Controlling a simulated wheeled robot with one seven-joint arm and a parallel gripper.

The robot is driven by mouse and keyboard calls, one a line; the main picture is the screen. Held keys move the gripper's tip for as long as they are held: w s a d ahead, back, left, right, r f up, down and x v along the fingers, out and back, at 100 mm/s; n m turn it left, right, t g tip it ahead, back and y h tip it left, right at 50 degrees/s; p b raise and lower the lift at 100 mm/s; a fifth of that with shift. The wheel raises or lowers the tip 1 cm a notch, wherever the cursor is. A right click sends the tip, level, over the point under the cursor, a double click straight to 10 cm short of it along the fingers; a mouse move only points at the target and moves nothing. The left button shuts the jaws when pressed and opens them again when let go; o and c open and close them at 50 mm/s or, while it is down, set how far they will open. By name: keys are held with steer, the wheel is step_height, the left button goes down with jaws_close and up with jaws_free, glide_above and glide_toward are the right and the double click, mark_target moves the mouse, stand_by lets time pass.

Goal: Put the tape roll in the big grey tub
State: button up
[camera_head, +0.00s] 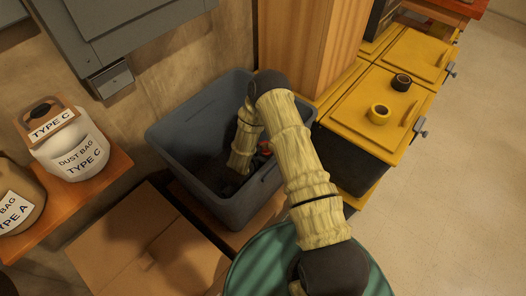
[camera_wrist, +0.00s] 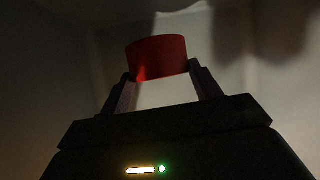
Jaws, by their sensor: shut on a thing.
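The big grey tub (camera_head: 168,137) stands left of centre in the head view, with a dark inside. My arm reaches over its right rim and down into it. My gripper (camera_wrist: 160,75) is shut on a red tape roll (camera_wrist: 157,57), which sits between the two fingertips in the wrist view. In the head view only a small patch of red shows by the arm inside the tub, and the fingers are hidden by the arm. I cannot tell whether the roll touches the tub's floor.
A yellow tape roll (camera_head: 379,114) and a black roll (camera_head: 401,82) lie on a yellow lidded box (camera_head: 357,109) at the right. A wooden post (camera_head: 305,45) rises behind the tub. A cardboard box (camera_head: 125,240) and a shelf with dust bags (camera_head: 72,150) are at the left.

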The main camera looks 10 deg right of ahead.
steer(key=shift+f, duration=0.3)
steer(key=shift+f+b, duration=0.25)
steer(key=shift+b, duration=0.05)
steer(key=o, duration=1)
steer(key=shift+o, duration=0.2)
steer(key=shift+r, duration=0.35)
steer(key=p+v, duration=0.1)
steer(key=v, duration=0.6)
steer(key=shift+r, duration=0.35)
steer(key=shift+s+a, duration=0.15)
